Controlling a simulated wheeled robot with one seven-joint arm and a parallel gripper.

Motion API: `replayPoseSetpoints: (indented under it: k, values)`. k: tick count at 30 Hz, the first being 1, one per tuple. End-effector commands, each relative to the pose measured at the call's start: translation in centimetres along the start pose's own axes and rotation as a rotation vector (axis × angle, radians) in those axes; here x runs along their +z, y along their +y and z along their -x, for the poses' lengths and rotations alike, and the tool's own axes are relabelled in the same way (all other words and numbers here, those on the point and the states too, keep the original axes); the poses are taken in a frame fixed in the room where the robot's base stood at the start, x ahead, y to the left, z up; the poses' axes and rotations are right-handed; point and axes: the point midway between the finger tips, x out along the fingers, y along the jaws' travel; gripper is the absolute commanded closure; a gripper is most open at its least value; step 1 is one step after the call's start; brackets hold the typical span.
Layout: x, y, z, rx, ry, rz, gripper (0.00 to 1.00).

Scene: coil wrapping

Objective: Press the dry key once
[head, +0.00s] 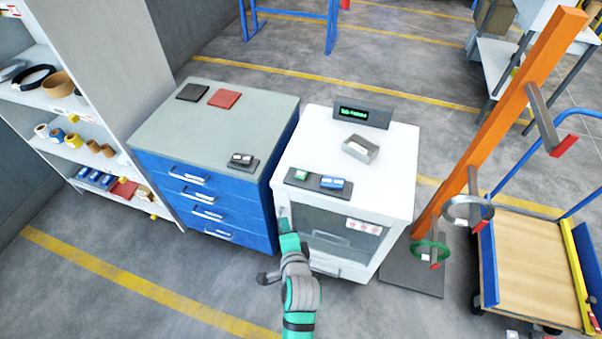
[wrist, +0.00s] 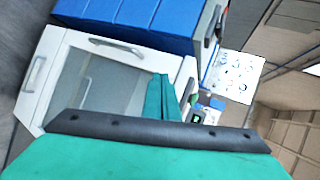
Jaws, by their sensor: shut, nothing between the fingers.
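A dark key panel (head: 318,184) lies along the front edge of the white cabinet's top. It carries a green key (head: 302,175) at left and a blue key (head: 332,183) at right. Their labels are too small to read, so I cannot tell which is the dry key. My gripper (head: 283,213) is shut and empty, in front of the white cabinet's left front corner, apart from both keys. In the wrist view its teal fingers (wrist: 161,98) are together, with small green and blue parts (wrist: 216,103) just beyond them.
The white cabinet (head: 390,188) also bears a display (head: 362,114) with green text and a grey tray (head: 360,149). A blue drawer unit (head: 270,125) stands at left with another small panel (head: 242,162). An orange post (head: 500,110) and a cart (head: 535,250) stand at right.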

Motion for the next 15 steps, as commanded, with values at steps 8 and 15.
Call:
replayPoseSetpoints:
  k: [8,15]
  values:
    - [-2.3,-8.1,-4.4,0.074,-0.085,-0.274,1.00]
    - [-4.8,-14.9,-5.6,0.185,-0.109,-0.473,1.00]
